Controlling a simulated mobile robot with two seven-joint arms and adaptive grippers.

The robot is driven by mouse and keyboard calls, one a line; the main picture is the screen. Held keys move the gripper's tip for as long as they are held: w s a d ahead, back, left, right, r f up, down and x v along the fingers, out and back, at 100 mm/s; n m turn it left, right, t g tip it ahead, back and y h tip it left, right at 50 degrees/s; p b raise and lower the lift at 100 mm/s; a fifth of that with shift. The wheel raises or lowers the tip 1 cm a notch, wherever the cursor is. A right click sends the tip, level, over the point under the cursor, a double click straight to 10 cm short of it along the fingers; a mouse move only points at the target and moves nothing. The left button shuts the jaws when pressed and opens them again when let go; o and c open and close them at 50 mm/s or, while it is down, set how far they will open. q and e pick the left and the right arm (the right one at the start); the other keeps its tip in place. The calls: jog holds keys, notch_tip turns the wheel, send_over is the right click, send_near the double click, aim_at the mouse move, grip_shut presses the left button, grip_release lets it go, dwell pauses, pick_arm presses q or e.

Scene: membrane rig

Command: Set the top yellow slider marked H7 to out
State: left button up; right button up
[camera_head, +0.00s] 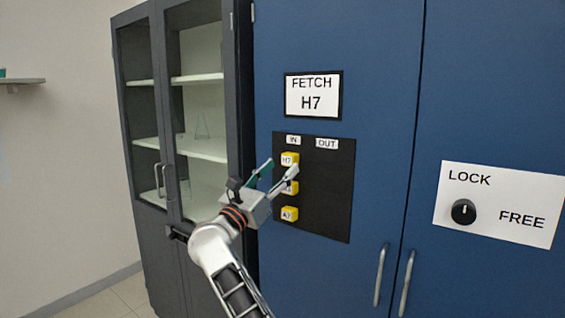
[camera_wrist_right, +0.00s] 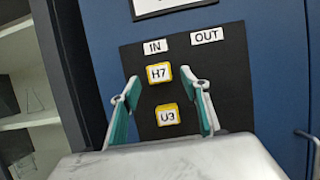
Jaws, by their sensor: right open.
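The yellow slider marked H7 (camera_head: 290,159) is the top one on a black panel (camera_head: 327,190) on a blue cabinet door. It sits under the IN label (camera_head: 293,140), left of the OUT label (camera_head: 327,143). In the right wrist view the H7 slider (camera_wrist_right: 159,73) is above the U3 slider (camera_wrist_right: 167,115). My right gripper (camera_head: 280,170) is open and empty in front of the panel, its fingers pointing at it. In the right wrist view its fingertips (camera_wrist_right: 167,82) show to the left and right of H7, apart from it in the picture. My left gripper is not in view.
A lower yellow slider (camera_head: 289,214) sits under IN; the middle one is partly hidden by a finger. A FETCH H7 sign (camera_head: 313,95) is above. A LOCK/FREE plate with a black knob (camera_head: 463,212) is right. A glass-door cabinet (camera_head: 180,110) stands left.

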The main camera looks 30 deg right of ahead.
aim_at(287, 161)
jog(key=shift+x, duration=1.65)
